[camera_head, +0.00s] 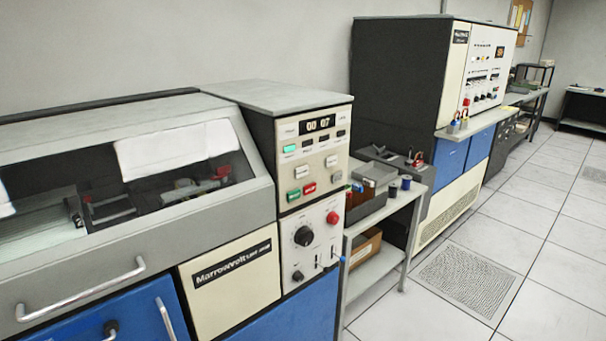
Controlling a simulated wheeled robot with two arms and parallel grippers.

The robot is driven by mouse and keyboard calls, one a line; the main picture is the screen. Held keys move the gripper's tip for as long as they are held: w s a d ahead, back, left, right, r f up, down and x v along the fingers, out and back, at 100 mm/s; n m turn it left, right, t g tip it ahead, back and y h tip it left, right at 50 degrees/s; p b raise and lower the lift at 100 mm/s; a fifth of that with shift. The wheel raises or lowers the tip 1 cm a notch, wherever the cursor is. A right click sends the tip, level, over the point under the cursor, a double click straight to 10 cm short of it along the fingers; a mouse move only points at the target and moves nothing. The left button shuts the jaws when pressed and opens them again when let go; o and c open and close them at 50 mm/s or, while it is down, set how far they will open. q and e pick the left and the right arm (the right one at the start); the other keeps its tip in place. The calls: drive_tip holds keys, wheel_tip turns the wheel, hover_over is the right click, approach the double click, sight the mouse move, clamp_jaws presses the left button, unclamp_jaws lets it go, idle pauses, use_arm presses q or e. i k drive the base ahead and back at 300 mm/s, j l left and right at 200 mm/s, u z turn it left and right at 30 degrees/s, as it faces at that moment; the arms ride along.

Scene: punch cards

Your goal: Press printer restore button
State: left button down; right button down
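The printer (235,277) stands at the left, with a grey hood, a window and a "Marrowvolt" label. Its control panel (314,145) is on the cream upright section at its right end. A display (317,124) there reads "00 07". A lit green lamp (290,149) is at the panel's left. Below are white buttons (302,172), a green button (294,194), a red button (309,188) and a grey button (336,176). The button labels are too small to read, so I cannot tell which is restore. Neither of my grippers is in view.
A lower panel has a black knob (304,236) and a red round button (332,217). A grey side table (359,228) with boxes stands right of the printer. A tall dark cabinet (399,80) is behind it. The tiled floor (540,230) at right is clear.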

sight(300, 172)
drive_tip(key=i+l+u, duration=0.65)
drive_tip(key=l+u, duration=0.1)
drive_tip(key=l, duration=0.1)
